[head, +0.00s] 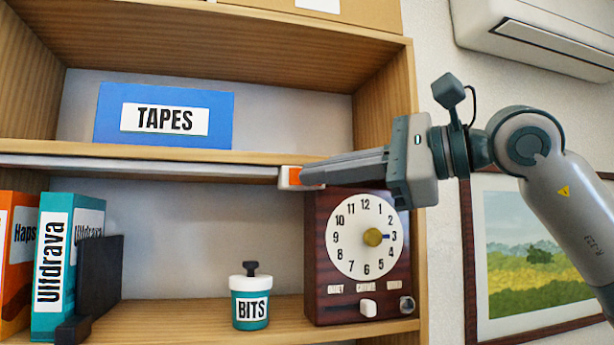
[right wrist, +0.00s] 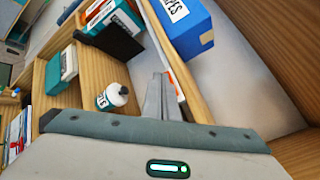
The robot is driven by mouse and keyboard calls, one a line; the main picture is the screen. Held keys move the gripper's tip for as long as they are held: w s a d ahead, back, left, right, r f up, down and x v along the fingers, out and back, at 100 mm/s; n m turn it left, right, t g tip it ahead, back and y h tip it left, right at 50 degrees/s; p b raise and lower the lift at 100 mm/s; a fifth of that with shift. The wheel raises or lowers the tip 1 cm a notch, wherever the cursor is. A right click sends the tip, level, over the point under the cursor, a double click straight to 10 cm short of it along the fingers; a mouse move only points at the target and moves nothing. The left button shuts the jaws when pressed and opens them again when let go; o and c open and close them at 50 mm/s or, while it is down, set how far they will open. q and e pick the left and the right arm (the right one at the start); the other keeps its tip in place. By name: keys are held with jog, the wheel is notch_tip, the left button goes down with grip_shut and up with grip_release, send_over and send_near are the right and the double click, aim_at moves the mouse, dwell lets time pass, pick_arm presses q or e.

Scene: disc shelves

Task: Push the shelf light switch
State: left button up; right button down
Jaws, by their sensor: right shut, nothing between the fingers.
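The shelf light is a long pale bar (head: 140,167) under the middle shelf board. At its right end is a white housing with an orange switch (head: 294,177). My right gripper (head: 308,176) is shut and empty, reaching in from the right with its fingertips at the orange switch. I cannot tell whether they press it or only overlap it. In the right wrist view the closed fingers (right wrist: 160,92) lie beside the light bar (right wrist: 168,62), and the switch is mostly hidden behind them. My left gripper is not in view.
Below the right arm stands a dark red clock box (head: 317,270) with a dial. A teal BITS jar (head: 250,305), black bookend (head: 100,270) and binders (head: 55,265) share the lower shelf. A blue TAPES box (head: 217,115) sits above.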

jog(key=shift+w+a, duration=0.15)
jog(key=shift+w, duration=0.25)
dwell(0.4)
dwell(0.4)
jog(key=shift+s+b, duration=0.25)
jog(key=shift+b, duration=0.1)
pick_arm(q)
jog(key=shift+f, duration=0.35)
pick_arm(e)
jog(key=shift+s, duration=0.1)
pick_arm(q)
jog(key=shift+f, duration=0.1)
pick_arm(e)
jog(key=shift+s, duration=0.15)
